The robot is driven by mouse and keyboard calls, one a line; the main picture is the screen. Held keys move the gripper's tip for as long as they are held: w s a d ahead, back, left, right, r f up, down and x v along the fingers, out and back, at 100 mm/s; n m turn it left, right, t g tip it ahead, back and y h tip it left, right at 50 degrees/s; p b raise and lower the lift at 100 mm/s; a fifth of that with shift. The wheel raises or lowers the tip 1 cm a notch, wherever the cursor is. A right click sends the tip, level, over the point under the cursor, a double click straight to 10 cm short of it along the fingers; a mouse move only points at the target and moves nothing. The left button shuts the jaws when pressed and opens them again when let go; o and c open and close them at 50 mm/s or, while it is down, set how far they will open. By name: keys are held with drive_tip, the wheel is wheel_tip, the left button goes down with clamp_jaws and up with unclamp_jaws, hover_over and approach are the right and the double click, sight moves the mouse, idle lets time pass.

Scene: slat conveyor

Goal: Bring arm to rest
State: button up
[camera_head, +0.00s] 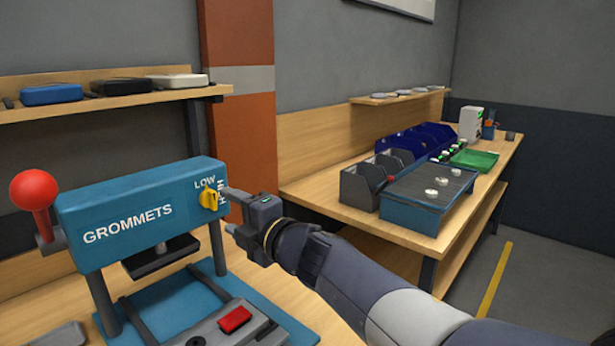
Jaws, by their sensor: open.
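My gripper (227,209) is at the end of my arm, which reaches in from the lower right. It is open and I see nothing in it. It is close to the right end of the blue grommets press (128,222), near the yellow knob (209,199) with the labels LOW and HIGH. I cannot tell whether a finger touches the press.
The press has a red ball lever (34,190) and a red button (234,319) on its base. A wall shelf (110,101) holds several cases. A second bench (322,192) at the right holds bins, a blue slatted conveyor (412,219) and a green tray (474,160).

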sight(214, 203)
drive_tip(key=x, duration=0.5)
drive_tip(key=shift+w+a, duration=0.1)
drive_tip(key=shift+a, duration=0.05)
